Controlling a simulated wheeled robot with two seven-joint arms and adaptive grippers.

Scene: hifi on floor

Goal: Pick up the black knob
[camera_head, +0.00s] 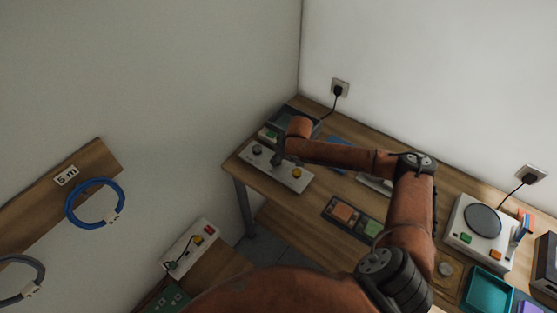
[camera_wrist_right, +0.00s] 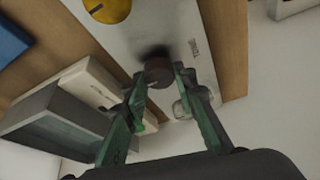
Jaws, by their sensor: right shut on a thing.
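The black knob (camera_wrist_right: 158,72) is dark, short and round. In the right wrist view it sits between the fingertips of my right gripper (camera_wrist_right: 160,76), which is shut on it. It is over the light grey panel (camera_wrist_right: 135,35); I cannot tell whether it touches the panel or is slightly off it. In the head view my right gripper (camera_head: 278,160) is at the middle of the panel (camera_head: 289,180), at the table's left end, and I cannot make out the held knob there. My left gripper is not in view.
A yellow knob (camera_wrist_right: 108,8) and a metal part (camera_wrist_right: 184,106) flank the held knob. On the wooden table (camera_head: 311,201) are a tray with coloured blocks (camera_head: 352,217), a white device with a round plate (camera_head: 480,229) and a teal tray (camera_head: 485,287). Walls stand close behind and left.

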